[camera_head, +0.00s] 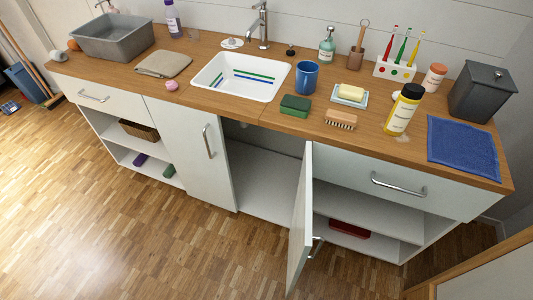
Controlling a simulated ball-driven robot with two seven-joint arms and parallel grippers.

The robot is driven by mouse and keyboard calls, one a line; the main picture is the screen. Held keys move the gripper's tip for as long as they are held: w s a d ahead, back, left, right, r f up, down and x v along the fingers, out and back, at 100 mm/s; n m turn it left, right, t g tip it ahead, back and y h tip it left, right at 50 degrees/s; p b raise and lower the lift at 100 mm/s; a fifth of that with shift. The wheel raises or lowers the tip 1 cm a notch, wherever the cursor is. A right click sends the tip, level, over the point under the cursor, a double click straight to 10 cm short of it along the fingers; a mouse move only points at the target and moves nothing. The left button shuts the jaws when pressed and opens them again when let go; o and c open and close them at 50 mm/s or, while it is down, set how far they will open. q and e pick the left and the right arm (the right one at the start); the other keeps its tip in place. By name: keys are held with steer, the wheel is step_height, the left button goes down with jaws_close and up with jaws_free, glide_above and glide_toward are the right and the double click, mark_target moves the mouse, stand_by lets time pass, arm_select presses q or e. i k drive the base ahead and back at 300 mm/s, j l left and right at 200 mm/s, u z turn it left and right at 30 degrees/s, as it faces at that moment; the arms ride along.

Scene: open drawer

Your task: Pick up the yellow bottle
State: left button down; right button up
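The yellow bottle (403,112) stands upright on the right part of the wooden counter, near the front edge. It has a black cap and a pale label. The blue cloth is to its right and the wooden brush to its left. Neither of my grippers is in view, and nothing touches the bottle from my arms.
The counter (190,95) also carries a blue mug (305,78), a green sponge (295,105), a brush (341,119), a soap dish (350,96), a blue cloth (462,149) and a dark bin (482,92). A cabinet door (301,225) stands open below. The floor in front is clear.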

mark_target(406, 103)
steer(key=z, duration=1)
